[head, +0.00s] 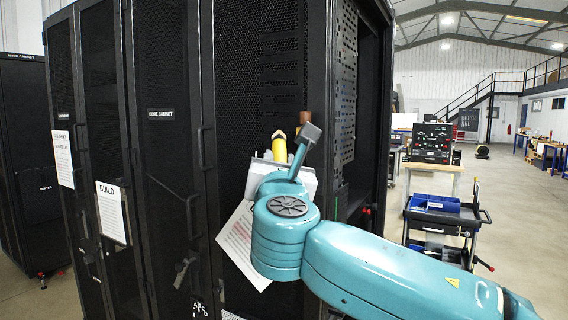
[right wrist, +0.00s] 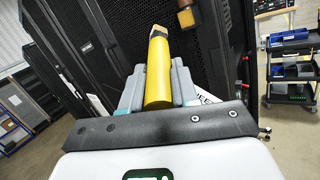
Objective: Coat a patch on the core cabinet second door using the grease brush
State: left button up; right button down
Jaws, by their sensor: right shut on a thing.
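The black core cabinet (head: 165,70) stands upright with tall mesh doors and a "CORE CABINET" label; it also shows in the right wrist view (right wrist: 110,30). A further mesh door panel (head: 260,60) is right of the labelled one. My right gripper (head: 293,150) is in front of this panel, shut on a yellow handle, apparently the grease brush (head: 279,148). In the right wrist view the brush (right wrist: 158,70) points up between the grey fingers, with a tan end. A brown block (right wrist: 187,17) is near that end; I cannot tell if it belongs to the brush or whether anything touches the door.
A white sheet (head: 240,243) hangs tilted below my right gripper. A "BUILD" sign (head: 112,212) is on the left doors. A dark cart (head: 445,225) with blue bins and a bench with a black instrument (head: 432,142) stand right. Floor beyond is open.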

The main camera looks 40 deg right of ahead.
jog(key=a, duration=0.1)
jog(key=s+a, duration=0.1)
jog(key=shift+s+a, duration=0.1)
jog(key=shift+a, duration=0.25)
